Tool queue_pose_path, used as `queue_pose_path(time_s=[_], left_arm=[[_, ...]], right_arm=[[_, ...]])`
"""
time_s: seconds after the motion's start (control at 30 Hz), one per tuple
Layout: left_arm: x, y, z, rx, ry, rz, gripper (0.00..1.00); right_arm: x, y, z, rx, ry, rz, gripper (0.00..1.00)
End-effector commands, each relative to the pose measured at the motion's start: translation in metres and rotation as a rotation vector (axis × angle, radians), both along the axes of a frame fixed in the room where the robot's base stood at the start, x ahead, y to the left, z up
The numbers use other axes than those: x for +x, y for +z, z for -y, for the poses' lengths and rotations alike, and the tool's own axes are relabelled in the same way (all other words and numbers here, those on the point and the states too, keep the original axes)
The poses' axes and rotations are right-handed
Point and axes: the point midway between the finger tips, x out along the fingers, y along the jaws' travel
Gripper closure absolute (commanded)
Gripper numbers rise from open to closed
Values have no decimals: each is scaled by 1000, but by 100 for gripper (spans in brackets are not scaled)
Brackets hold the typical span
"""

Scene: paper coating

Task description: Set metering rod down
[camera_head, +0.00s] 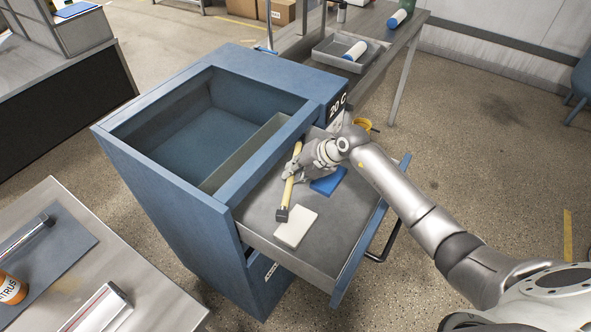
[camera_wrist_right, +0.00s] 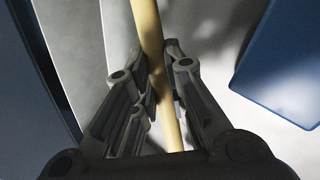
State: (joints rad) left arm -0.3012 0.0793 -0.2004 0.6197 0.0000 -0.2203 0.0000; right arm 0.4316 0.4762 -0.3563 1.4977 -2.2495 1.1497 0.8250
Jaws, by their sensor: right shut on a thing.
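The metering rod, a slim tan-yellow bar (camera_head: 287,193) with a dark end piece, is over the open drawer (camera_head: 256,225) of the blue cabinet. My right gripper (camera_head: 291,171) is shut on its shaft. In the right wrist view, the fingers of the right gripper (camera_wrist_right: 162,95) close around the yellow shaft of the metering rod (camera_wrist_right: 149,35), which runs upward out of the picture. The rod's lower end is near a white block (camera_head: 296,228) in the drawer. I cannot tell whether the rod touches the drawer floor. My left gripper is out of view.
A blue block (camera_head: 328,181) lies in the drawer beside my right gripper. The cabinet (camera_head: 170,185) has an empty-looking open top compartment. A metal table (camera_head: 120,265) at lower left holds silver bars. A grey tray (camera_head: 335,63) stands on the far bench.

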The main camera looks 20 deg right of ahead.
Motion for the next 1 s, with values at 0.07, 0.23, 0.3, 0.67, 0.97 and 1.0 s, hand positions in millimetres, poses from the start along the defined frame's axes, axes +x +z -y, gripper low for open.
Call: queue_pose_path(time_s=[0.07, 0.23, 0.3, 0.67, 0.97, 1.0], left_arm=[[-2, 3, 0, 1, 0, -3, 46], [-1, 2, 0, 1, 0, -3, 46], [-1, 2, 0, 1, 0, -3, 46], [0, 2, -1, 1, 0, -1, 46], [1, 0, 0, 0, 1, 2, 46], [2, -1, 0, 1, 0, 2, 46]], right_arm=[[-2, -5, 2, -1, -2, -4, 100], [-2, -7, 2, -4, -1, -3, 100], [-2, -7, 2, -4, -1, -5, 81], [-2, -6, 2, -2, -1, -3, 66], [-11, 9, 12, -5, -1, -1, 66], [-14, 14, 14, -6, 0, -1, 66]])
